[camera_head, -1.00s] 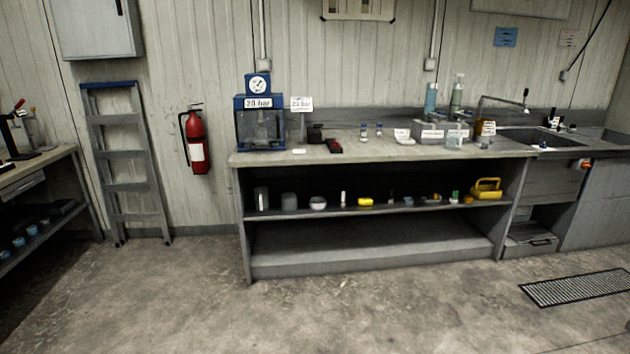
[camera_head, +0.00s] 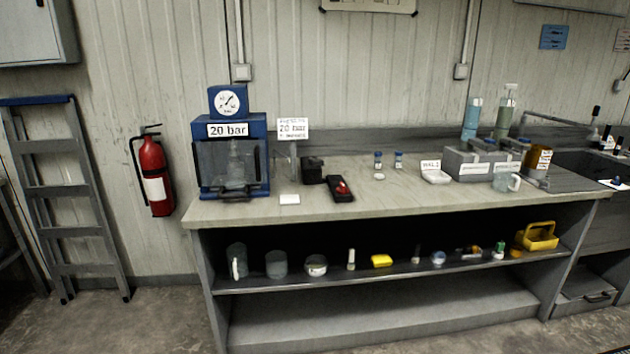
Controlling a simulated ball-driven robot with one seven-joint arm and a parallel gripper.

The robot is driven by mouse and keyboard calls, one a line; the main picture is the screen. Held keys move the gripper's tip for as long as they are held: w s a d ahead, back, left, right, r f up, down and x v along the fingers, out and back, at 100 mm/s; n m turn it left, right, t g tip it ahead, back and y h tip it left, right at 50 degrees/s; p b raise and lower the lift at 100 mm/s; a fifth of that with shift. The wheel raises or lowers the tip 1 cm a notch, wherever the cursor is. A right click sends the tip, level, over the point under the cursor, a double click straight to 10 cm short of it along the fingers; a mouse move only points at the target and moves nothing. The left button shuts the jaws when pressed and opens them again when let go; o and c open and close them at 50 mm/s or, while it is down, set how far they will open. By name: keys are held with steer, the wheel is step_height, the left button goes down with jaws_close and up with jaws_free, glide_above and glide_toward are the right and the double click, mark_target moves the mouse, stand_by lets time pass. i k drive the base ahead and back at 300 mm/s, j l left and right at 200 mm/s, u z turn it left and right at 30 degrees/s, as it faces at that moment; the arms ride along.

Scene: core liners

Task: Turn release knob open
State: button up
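A blue press (camera_head: 209,130) stands on the left end of the bench top. It has a round dial gauge (camera_head: 228,101) on top, a "20 bar" label and a clear front guard with a dark handle on its right side. No release knob can be made out on it at this distance. A black block with a red part on top (camera_head: 341,189) lies on the bench to the right of the press; I cannot tell what the red part is. My gripper is not in view.
The bench (camera_head: 400,199) has a clear front strip. A sign (camera_head: 293,129), small bottles and a grey rack (camera_head: 484,166) stand on it. Its lower shelf holds several small items. A fire extinguisher (camera_head: 152,172) and a ladder (camera_head: 66,195) are at left. Some floor in front is free.

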mark_target(341, 189)
steer(key=i+u, duration=0.1)
steer(key=i, duration=0.65)
steer(key=i+l+u, duration=0.1)
steer(key=i, duration=0.6)
